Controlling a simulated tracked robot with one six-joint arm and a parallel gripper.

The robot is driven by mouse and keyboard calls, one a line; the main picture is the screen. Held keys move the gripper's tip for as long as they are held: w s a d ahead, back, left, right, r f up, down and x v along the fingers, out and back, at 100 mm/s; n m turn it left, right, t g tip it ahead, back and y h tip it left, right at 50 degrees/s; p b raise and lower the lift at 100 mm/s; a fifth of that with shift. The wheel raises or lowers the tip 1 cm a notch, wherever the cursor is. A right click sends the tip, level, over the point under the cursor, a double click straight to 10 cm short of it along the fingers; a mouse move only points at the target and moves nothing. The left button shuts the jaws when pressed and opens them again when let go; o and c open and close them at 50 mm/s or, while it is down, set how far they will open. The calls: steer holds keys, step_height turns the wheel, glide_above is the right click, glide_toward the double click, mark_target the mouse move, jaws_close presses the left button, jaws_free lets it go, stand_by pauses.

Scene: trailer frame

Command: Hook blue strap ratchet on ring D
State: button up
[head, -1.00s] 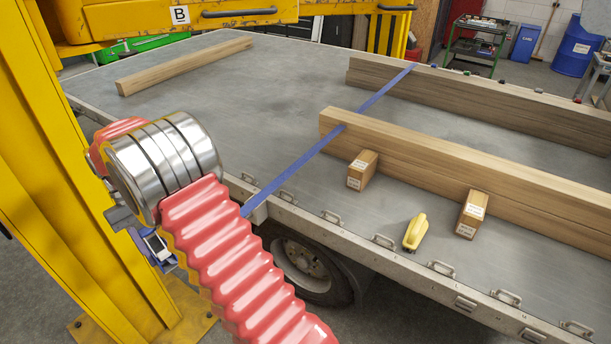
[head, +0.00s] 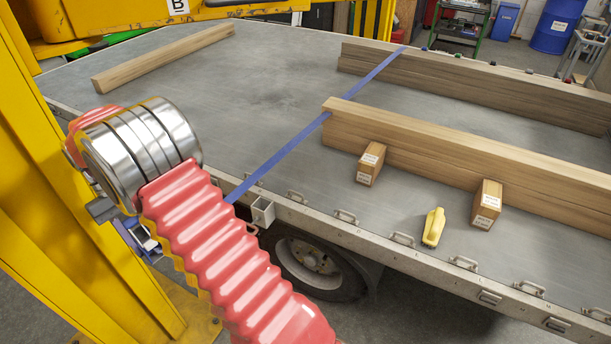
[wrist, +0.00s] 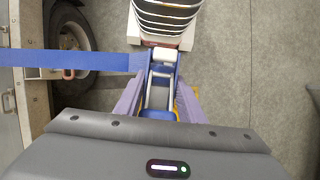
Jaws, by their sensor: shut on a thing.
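The blue ratchet (wrist: 160,88) is held between the fingers of my gripper (wrist: 159,98) in the wrist view, with the strap entering from the left. In the head view the ratchet (head: 140,238) shows partly, behind my red-sleeved arm, outside the trailer's side. Several metal lashing rings (head: 346,217) line the trailer edge. I cannot read a letter D on any of them. The ratchet's hook cannot be made out.
A yellow post (head: 40,190) stands close at the left. A square bracket (head: 263,211) and a wheel (head: 318,262) are at the trailer's side. Two small wooden blocks (head: 370,163) and a yellow object (head: 433,228) lie near the edge. The bed's middle is mostly clear.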

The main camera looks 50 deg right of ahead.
steer(key=shift+a, duration=0.3)
steer(key=s+d+f+n+h, duration=0.1)
steer(key=s+d+f+n, duration=0.15)
steer(key=d, duration=0.85)
steer(key=s+d+f+n+t+h, duration=0.1)
steer(key=d+n, duration=0.3)
steer(key=d, duration=0.7)
steer(key=s+d+f+n+h, duration=0.1)
steer(key=s+d+f+n, duration=0.15)
steer(key=d, duration=0.85)
steer(key=s+d+n+t, duration=0.2)
steer(key=s+d+n, duration=0.3)
steer(key=s+d, duration=0.6)
steer(key=s+d+f+n+t+h, duration=0.1)
steer(key=s+d+n, duration=0.4)
steer(key=s+d, duration=0.5)
steer(key=d+t, duration=0.1)
steer(key=d, duration=0.3)
steer(key=shift+s+d+f+n+h, duration=0.15)
steer(key=shift+s+f+n+h, duration=0.15)
steer(key=shift+s+n, duration=0.1)
steer(key=shift+f, duration=0.1)
steer(key=shift+f, duration=4.65)
